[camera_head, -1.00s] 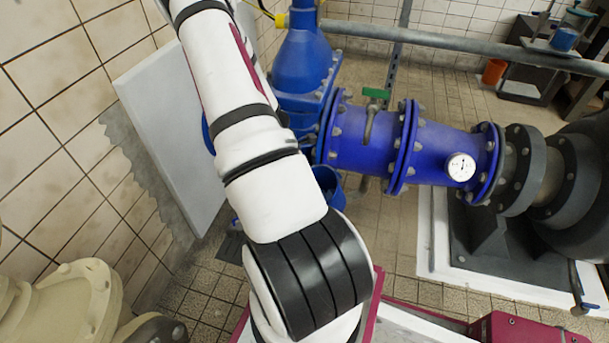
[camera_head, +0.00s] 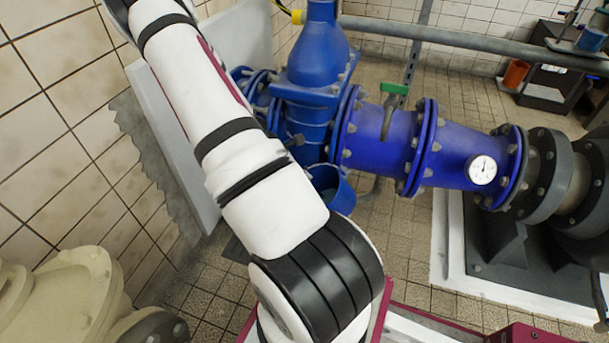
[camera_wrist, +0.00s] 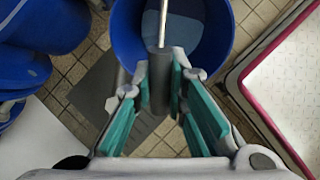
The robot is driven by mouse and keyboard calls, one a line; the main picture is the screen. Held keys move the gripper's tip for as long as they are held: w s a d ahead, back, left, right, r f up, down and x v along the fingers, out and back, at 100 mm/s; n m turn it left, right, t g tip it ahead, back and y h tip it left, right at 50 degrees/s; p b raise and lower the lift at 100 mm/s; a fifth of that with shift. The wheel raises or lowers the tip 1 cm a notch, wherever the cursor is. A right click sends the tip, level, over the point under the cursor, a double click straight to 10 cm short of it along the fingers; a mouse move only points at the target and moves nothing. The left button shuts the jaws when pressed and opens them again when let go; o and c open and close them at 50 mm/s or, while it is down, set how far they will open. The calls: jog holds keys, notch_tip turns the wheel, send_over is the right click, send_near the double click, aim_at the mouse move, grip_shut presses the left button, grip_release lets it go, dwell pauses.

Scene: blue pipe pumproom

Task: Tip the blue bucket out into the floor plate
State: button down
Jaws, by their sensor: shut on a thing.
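The blue bucket (camera_head: 338,190) shows partly behind my arm in the head view, below the blue pipework. In the wrist view the bucket (camera_wrist: 205,35) is at the top, with a paler blue-grey surface inside that may be liquid. My gripper (camera_wrist: 163,88) is shut on the dark grey grip (camera_wrist: 160,75) of the bucket's thin metal handle. The bucket looks about upright. The grey floor plate (camera_wrist: 97,92) lies on the tiles left of the bucket in the wrist view. In the head view a part of the floor plate (camera_head: 237,249) shows beside my arm; my gripper is hidden there.
A blue pipe (camera_head: 385,140) with a gauge (camera_head: 482,169) runs right to a dark pump on a white-edged plinth (camera_head: 540,290). A white panel (camera_head: 180,130) leans by the left wall. A cream flanged pipe (camera_head: 60,290) is at lower left. Tiled floor is open below the pipe.

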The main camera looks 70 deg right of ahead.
jog(key=shift+w+a+f+g+h+b, duration=0.3)
jog(key=shift+w+a+b, duration=0.15)
jog(key=shift+w, duration=0.2)
jog(key=shift+w+a+f+g+h+b, duration=0.2)
jog(key=shift+w+a+g+b, duration=0.15)
jog(key=shift+w, duration=0.25)
jog(key=w+a+f+g+h+b, duration=0.2)
jog(key=w+f+g+h+b, duration=0.1)
jog(key=f+b, duration=0.3)
jog(key=w+a+f+n+g+h+b, duration=0.1)
jog(key=w+a+f+g+h+b, duration=0.2)
jog(key=f+b, duration=0.4)
jog(key=shift+w+f+g, duration=0.75)
jog(key=shift+f+g, duration=0.3)
dwell(0.7)
jog(key=shift+a, duration=0.15)
dwell(2.0)
